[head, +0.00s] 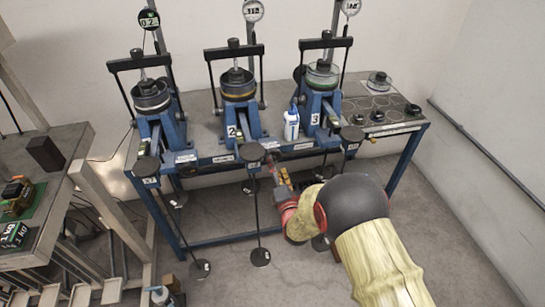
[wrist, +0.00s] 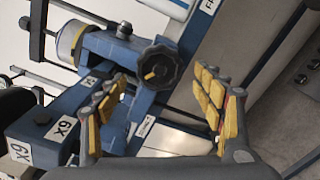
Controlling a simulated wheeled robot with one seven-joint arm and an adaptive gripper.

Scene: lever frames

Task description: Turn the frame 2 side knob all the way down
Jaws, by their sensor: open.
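Frame 2 (head: 233,118), a blue lever frame with a "2" label, stands in the middle of the bench between two similar frames. In the wrist view a black lobed knob (wrist: 158,64) with a yellow mark sits on the side of a blue frame. My gripper (wrist: 160,108) is open, with yellow-padded fingers to the lower left and right of the knob. The knob lies beyond the fingertips, between them in the picture, and nothing is held. In the head view my gripper (head: 279,174) is at the bench's front edge; I cannot clearly make out the knob there.
Frame 1 (head: 156,127) is to the left and frame 3 (head: 318,108) to the right. A white-blue bottle (head: 291,124) stands between frames 2 and 3. A blue arm labelled "x9" (wrist: 45,125) lies close to my left finger. Hanging rods with weights (head: 260,257) are before the bench.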

